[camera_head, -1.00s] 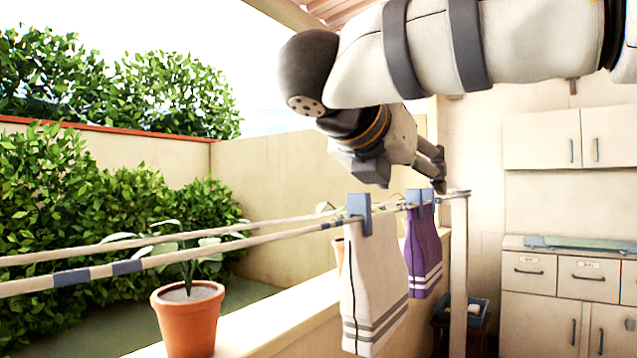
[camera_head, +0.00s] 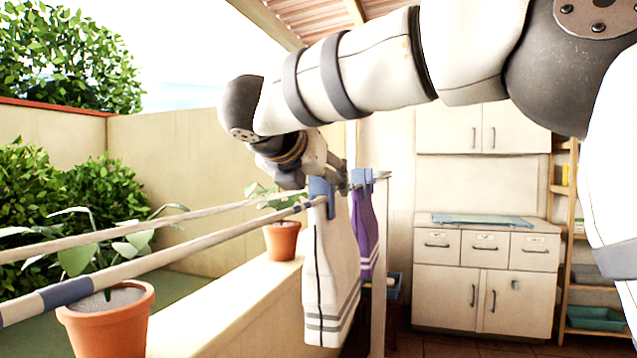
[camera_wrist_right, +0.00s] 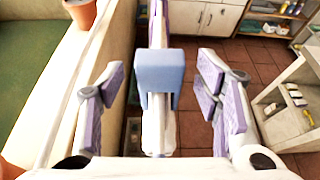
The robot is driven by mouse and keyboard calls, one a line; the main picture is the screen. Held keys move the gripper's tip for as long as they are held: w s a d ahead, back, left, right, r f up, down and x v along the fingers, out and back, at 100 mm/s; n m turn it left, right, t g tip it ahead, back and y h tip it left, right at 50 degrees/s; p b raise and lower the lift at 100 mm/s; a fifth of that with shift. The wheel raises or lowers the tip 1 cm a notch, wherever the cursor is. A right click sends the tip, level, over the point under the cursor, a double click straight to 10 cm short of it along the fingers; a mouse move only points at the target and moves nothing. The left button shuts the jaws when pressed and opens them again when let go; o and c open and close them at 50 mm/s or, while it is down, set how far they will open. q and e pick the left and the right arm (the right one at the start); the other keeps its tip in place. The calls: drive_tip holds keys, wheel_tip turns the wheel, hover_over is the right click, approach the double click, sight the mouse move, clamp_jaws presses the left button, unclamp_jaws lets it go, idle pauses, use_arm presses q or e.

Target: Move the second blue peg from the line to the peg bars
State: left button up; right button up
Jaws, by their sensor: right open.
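Two blue pegs are on the line. One blue peg (camera_head: 320,193) clips a white striped cloth (camera_head: 327,268); the other blue peg (camera_head: 362,181) clips a purple cloth (camera_head: 364,232) farther along. My right gripper (camera_head: 343,178) is beside the pegs, its fingers partly hidden in the head view. In the right wrist view, my right gripper (camera_wrist_right: 160,98) is open, with one finger on each side of a blue peg (camera_wrist_right: 159,72), visibly apart from it. I cannot tell for sure which peg this is. I cannot pick out the peg bars. My left gripper is not in view.
The line (camera_head: 170,243) runs to a post (camera_head: 379,270). Potted plants stand on the low wall (camera_head: 215,310), including a near pot (camera_head: 108,320) and a farther pot (camera_head: 281,240). A cabinet (camera_head: 480,280) and a shelf (camera_head: 590,290) stand at the back right.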

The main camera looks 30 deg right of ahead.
drive_tip(key=shift+x, duration=0.95)
drive_tip(key=c, duration=1.2)
drive_tip(key=shift+r, duration=3.05)
drive_tip(key=shift+c, duration=0.2)
drive_tip(key=s+d+r, duration=0.1)
drive_tip(key=s+d, duration=0.4)
drive_tip(key=s, duration=0.1)
